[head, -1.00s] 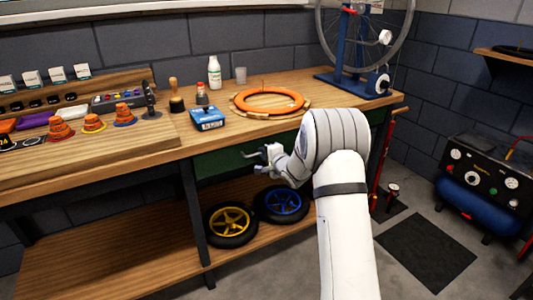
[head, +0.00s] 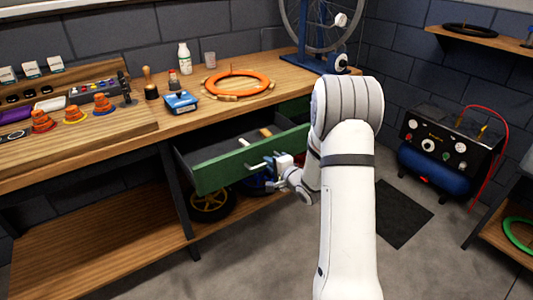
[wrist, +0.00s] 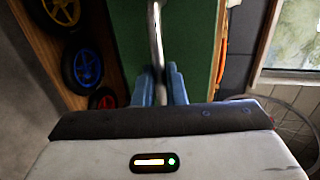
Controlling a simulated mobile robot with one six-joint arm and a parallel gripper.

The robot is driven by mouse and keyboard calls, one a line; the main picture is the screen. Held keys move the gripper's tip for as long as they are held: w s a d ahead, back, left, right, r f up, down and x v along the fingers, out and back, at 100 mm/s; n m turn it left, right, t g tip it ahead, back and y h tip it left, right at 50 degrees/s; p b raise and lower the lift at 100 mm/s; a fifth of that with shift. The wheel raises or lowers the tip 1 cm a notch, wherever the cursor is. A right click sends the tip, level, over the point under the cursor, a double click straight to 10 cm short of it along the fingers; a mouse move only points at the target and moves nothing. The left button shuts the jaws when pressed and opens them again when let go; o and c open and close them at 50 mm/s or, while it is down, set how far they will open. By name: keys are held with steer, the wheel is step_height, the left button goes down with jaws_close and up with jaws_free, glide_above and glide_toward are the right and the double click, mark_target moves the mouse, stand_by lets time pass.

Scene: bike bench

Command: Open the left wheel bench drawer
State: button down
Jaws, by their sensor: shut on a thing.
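The left wheel bench drawer (head: 222,172) has a green front and stands pulled out from under the wooden bench top in the head view. Its dark inside shows, with a small tan thing (head: 265,132) in it. My gripper (head: 270,169) is at the drawer front, shut on the metal bar handle (head: 257,167). In the wrist view the handle (wrist: 156,40) runs between my two blue-grey fingers (wrist: 159,88), with the green drawer front (wrist: 185,45) behind it. The drawer's right end is partly hidden by my arm.
The bench top (head: 225,110) holds an orange ring (head: 238,82), a blue box (head: 181,102) and bottles. Wheels, one with a yellow hub (head: 210,201), lie on the lower shelf. A compressor (head: 437,165) stands at the right. Floor in front is clear.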

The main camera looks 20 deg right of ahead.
steer(key=shift+f+p+v, duration=0.1)
steer(key=shift+f+v, duration=0.1)
steer(key=shift+v, duration=0.65)
steer(key=shift+f+p+v, duration=0.1)
steer(key=shift+f+v, duration=0.05)
steer(key=shift+v, duration=0.75)
steer(key=shift+f+p+v, duration=0.1)
steer(key=shift+f+v, duration=0.1)
steer(key=shift+v, duration=0.65)
steer(key=shift+s+a, duration=0.1)
steer(key=shift+s, duration=0.1)
steer(key=c, duration=1.5)
jaws_free()
steer(key=v, duration=0.7)
steer(key=shift+s+p, duration=0.3)
steer(key=shift+p, duration=0.05)
steer(key=shift+d+r, duration=0.1)
steer(key=shift+d, duration=0.15)
